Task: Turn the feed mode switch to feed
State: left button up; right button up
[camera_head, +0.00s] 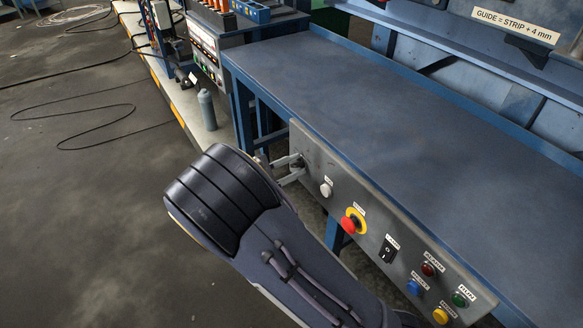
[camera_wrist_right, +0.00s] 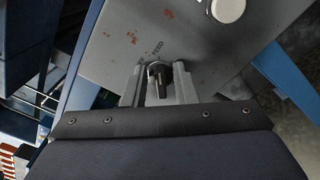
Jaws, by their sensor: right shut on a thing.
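The feed mode switch (camera_wrist_right: 158,90) shows in the right wrist view as a small dark knob with a light collar on a grey, rust-spotted panel. A small label reading roughly "FEED" stands beside it. My right gripper (camera_wrist_right: 157,86) has one finger on each side of the knob and is shut on it. In the head view my right gripper (camera_head: 295,168) reaches the left end of the control panel (camera_head: 315,160); the knob is hidden there by the fingers and arm. The knob's exact setting is hard to read. My left gripper is not in view.
Right along the panel are a white knob (camera_head: 326,189), a red emergency button (camera_head: 349,225) on yellow, a black rocker switch (camera_head: 388,249) and several coloured buttons. The blue-edged table (camera_head: 400,110) above is bare.

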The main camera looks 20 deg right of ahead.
jog(key=shift+f, duration=0.1)
jog(key=o, duration=0.6)
jog(key=shift+o, duration=0.2)
jog(key=s+a, duration=0.1)
jog(key=a, duration=0.7)
jog(key=shift+s, duration=0.1)
